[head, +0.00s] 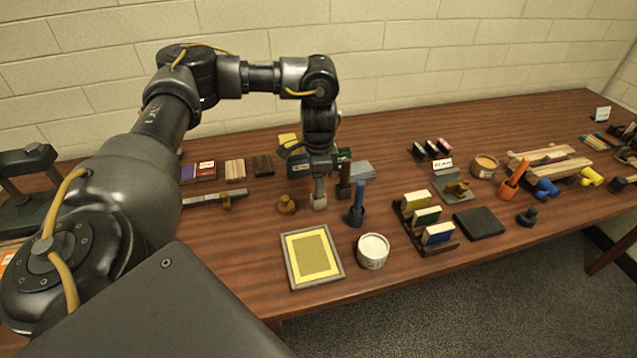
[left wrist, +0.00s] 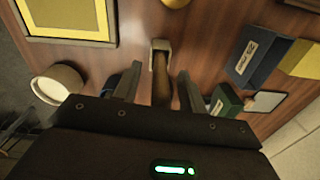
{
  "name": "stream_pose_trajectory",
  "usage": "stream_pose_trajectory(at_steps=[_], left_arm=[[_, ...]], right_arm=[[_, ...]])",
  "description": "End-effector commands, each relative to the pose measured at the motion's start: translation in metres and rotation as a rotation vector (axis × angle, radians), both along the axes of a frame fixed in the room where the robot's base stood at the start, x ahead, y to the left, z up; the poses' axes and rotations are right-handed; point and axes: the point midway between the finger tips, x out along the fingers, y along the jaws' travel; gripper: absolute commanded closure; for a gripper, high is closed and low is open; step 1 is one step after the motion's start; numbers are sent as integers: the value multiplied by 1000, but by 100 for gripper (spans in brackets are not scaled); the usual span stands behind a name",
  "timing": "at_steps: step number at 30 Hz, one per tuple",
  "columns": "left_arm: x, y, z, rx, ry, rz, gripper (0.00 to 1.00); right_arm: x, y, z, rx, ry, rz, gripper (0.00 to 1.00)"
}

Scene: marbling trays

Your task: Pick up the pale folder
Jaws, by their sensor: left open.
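The pale folder (head: 319,198) looks like an upright tool with a squarish pale foot, standing on the table. In the left wrist view, the folder (left wrist: 161,48) shows a pale end and a brownish, shaded shaft running toward the camera. My left gripper (head: 320,176) points down directly over it. In the left wrist view, my left gripper (left wrist: 156,76) is open, with one finger on each side of the shaft. I cannot tell whether either finger touches it. The upper part is hidden by the gripper. My right gripper is not in view.
A dark brown upright piece (head: 344,188) is just behind. Boxes (left wrist: 252,55) crowd the far side. A framed yellow tray (head: 289,268) and white tub (head: 373,258) lie in front.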

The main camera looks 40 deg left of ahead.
Motion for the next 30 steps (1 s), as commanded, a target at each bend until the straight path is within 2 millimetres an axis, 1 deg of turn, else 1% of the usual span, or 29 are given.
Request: stream_pose_trajectory(at_steps=[2,11,12,19,23,26,30], left_arm=[[0,0,0,0,0,0,60],[0,0,0,0,0,0,99],[0,0,0,0,0,0,100],[0,0,1,0,0,0,100],[0,0,5,-1,-2,-1,100],[1,0,13,-1,-2,-1,100],[1,0,33,0,-5,-1,100]], right_arm=[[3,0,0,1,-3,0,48],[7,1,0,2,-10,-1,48],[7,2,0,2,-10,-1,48],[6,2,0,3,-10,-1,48],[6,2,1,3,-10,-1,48],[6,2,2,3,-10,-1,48],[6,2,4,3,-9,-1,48]])
